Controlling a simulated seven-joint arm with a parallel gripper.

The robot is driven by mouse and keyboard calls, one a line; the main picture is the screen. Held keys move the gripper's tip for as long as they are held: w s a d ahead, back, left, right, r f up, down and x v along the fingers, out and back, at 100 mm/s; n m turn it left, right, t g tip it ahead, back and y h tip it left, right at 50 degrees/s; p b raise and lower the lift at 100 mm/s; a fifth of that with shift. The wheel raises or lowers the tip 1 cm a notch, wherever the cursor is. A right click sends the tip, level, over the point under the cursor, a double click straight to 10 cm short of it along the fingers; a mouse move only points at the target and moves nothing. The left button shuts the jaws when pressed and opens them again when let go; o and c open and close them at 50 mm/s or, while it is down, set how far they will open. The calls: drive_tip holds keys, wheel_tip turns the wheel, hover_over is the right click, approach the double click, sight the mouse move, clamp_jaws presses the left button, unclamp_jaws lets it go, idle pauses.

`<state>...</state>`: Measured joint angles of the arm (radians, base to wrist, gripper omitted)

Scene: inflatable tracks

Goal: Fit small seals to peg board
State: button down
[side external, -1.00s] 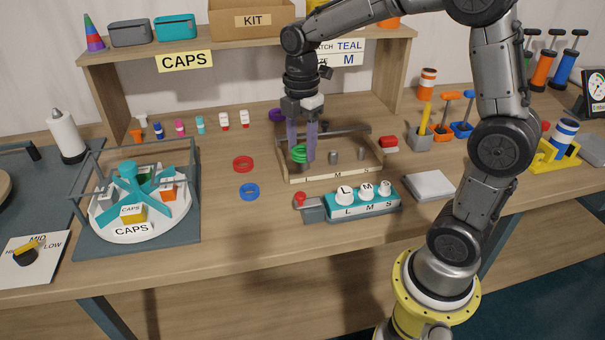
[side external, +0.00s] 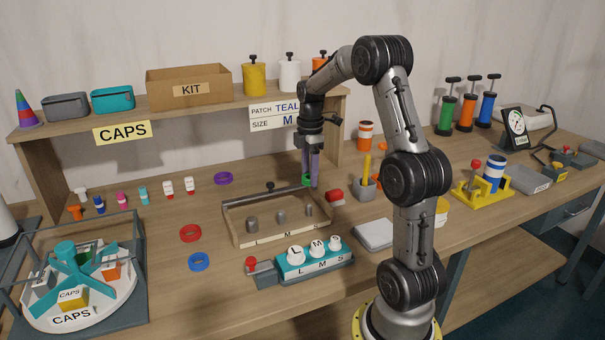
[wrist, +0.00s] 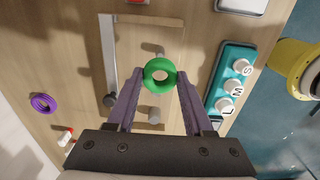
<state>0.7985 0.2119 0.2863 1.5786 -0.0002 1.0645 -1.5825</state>
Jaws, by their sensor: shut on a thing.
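My gripper (side external: 310,184) is shut on a green ring seal (wrist: 160,75), with a purple finger on either side of it in the wrist view. In the side view the green seal (side external: 306,180) is partly hidden by the fingers and appears above the right end of the peg board. The peg board (side external: 283,238) is a wooden tray marked L, M, S with three grey pegs, (side external: 252,225) largest at left; all stand bare. A red seal (side external: 190,233), a blue seal (side external: 198,262) and a purple seal (side external: 223,178) lie on the table to its left.
A teal block (side external: 316,262) with white L, M, S knobs stands in front of the board. The caps carousel (side external: 80,285) stands at left.

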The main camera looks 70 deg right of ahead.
sight(309, 205)
drive_tip(key=shift+f, duration=0.1)
drive_tip(key=shift+f, duration=2.8)
drive_tip(key=shift+f, duration=2.6)
drive_tip(key=shift+c, duration=1)
unclamp_jaws()
wheel_tip(309, 205, up, 14)
